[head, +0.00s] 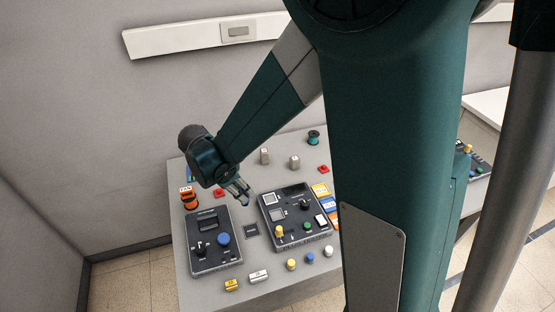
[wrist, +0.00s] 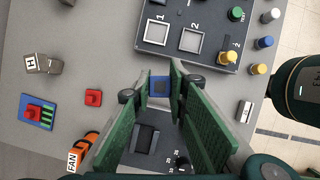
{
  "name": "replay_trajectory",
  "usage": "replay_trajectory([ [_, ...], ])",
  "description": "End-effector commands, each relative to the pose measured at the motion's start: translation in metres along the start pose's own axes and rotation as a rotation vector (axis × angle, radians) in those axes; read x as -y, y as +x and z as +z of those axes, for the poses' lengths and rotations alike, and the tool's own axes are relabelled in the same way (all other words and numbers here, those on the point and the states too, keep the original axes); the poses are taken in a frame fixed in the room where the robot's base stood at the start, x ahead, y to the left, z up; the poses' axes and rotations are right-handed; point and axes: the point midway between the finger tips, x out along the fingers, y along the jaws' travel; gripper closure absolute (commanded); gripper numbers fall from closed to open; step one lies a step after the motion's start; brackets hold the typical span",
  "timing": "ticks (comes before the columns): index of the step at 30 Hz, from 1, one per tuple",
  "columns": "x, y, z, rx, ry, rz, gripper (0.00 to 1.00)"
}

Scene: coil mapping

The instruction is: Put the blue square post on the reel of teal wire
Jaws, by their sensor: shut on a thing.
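The blue square post (wrist: 160,86) is between the fingertips of my gripper (wrist: 160,88) in the wrist view, with its square blue face showing. My gripper is shut on it. In the head view my gripper (head: 243,198) is over the table between the two dark panels, with the blue post (head: 245,203) at its tips. The gap between post and table is hard to judge. The reel of teal wire (head: 313,137) stands at the back of the table, right of my gripper and apart from it. It does not show in the wrist view.
Two grey posts (head: 264,156) (head: 295,162) stand at the back between my gripper and the reel. Dark panels lie left (head: 214,241) and right (head: 296,216). Red blocks (head: 219,193), an orange reel (head: 189,199) and several coloured pegs (head: 291,264) stand around. My arm covers the table's right part.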

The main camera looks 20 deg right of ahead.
Motion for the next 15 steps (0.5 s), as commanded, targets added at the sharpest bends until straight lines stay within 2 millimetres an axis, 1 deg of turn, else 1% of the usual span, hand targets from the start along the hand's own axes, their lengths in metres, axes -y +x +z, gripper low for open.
replay_trajectory([
  [5,-0.009,0.000,0.006,0.000,0.005,-0.002,0.97],
  [8,-0.019,0.001,0.015,-0.001,0.011,-0.005,0.97],
  [11,-0.034,0.003,0.027,-0.002,0.017,-0.008,0.97],
  [15,-0.061,0.007,0.052,-0.003,0.032,-0.014,0.97],
])
